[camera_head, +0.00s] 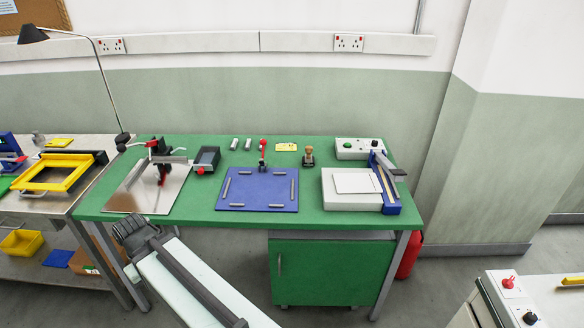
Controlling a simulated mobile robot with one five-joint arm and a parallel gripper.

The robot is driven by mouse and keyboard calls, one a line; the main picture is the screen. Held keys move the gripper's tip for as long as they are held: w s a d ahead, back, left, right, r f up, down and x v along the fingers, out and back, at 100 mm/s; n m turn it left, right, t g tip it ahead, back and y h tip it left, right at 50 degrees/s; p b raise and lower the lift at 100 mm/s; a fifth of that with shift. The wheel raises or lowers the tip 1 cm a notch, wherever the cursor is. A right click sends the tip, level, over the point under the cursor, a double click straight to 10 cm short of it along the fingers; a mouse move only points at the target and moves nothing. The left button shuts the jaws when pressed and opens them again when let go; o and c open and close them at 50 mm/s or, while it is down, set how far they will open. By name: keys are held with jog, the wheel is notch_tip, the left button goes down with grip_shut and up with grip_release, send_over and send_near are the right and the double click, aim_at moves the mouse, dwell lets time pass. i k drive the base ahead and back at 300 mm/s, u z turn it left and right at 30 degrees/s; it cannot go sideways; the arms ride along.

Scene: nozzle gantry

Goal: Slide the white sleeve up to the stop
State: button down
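I cannot clearly make out a white sleeve or its stop at this size. A dark gantry-like fixture (160,151) with a red lever and a side arm stands at the back left of the green bench, behind a shiny metal plate (147,192). Two small pale grey cylindrical pieces (241,144) stand at the back of the bench, right of the fixture. My arm reaches up from the bottom edge, and its dark end (130,230) is in front of the bench's left front edge, apart from the fixture. Its fingers cannot be made out.
The green bench (311,218) also carries a blue plate (258,204) with grey bars, a red-handled clamp (262,152), a wooden-handled stamp (308,155) and a white-and-blue machine (352,190). A lamp (34,34) and a side table with a yellow frame (55,172) are at left.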

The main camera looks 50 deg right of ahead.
aim_at(346, 184)
jog(key=u, duration=0.05)
jog(key=i, duration=1.5)
jog(key=z, duration=0.6)
jog(key=k, duration=0.85)
jog(key=z, duration=0.15)
jog(key=i, duration=0.9)
jog(key=u, duration=0.05)
